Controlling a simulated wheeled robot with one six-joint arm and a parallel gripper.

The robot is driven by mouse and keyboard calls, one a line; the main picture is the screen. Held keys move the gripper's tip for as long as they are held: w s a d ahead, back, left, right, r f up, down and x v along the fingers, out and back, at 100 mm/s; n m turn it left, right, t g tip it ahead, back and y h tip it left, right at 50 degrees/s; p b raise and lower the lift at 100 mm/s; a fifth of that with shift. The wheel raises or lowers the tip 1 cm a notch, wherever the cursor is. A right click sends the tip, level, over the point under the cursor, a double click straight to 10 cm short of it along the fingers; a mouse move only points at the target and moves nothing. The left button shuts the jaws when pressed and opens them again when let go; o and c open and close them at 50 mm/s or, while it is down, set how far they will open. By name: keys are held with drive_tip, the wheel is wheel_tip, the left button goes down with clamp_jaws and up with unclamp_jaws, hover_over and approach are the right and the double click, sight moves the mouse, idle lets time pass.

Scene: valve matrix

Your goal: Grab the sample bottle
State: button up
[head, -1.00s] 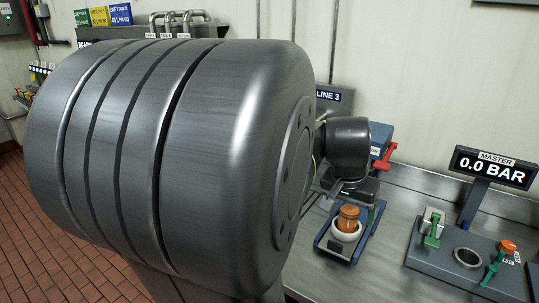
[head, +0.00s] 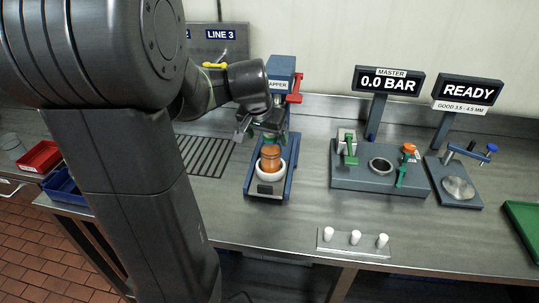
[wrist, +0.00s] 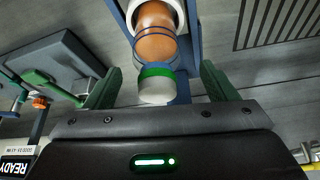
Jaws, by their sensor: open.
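The sample bottle, an amber-orange bottle (head: 270,157), stands upright in a white round holder (head: 265,187) on the blue-framed capper (head: 280,70). My gripper (head: 262,132) is just above and behind the bottle in the head view, partly hidden by my wrist. In the wrist view my gripper (wrist: 157,74) is open, with one green finger on each side. The bottle (wrist: 156,38) lies ahead, roughly centred between the fingers and a little beyond their tips. A pale grey cylinder with a green band (wrist: 156,84) sits between the fingers; I cannot tell whether it belongs to the bottle or capper.
The capper's red lever (head: 294,98) sticks out at its right. Further right are the master panel (head: 380,185), the gauge stand with READY display (head: 467,91), and a green tray (head: 523,225). A strip with white pegs (head: 355,250) lies at the front edge.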

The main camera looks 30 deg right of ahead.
sight(271, 154)
drive_tip(key=shift+p+x, duration=0.45)
drive_tip(key=shift+x, duration=2.15)
drive_tip(key=shift+s+d, duration=0.1)
drive_tip(key=shift+s, duration=0.05)
drive_tip(key=shift+c, duration=0.2)
drive_tip(key=c, duration=1.1)
drive_tip(key=shift+c, duration=0.4)
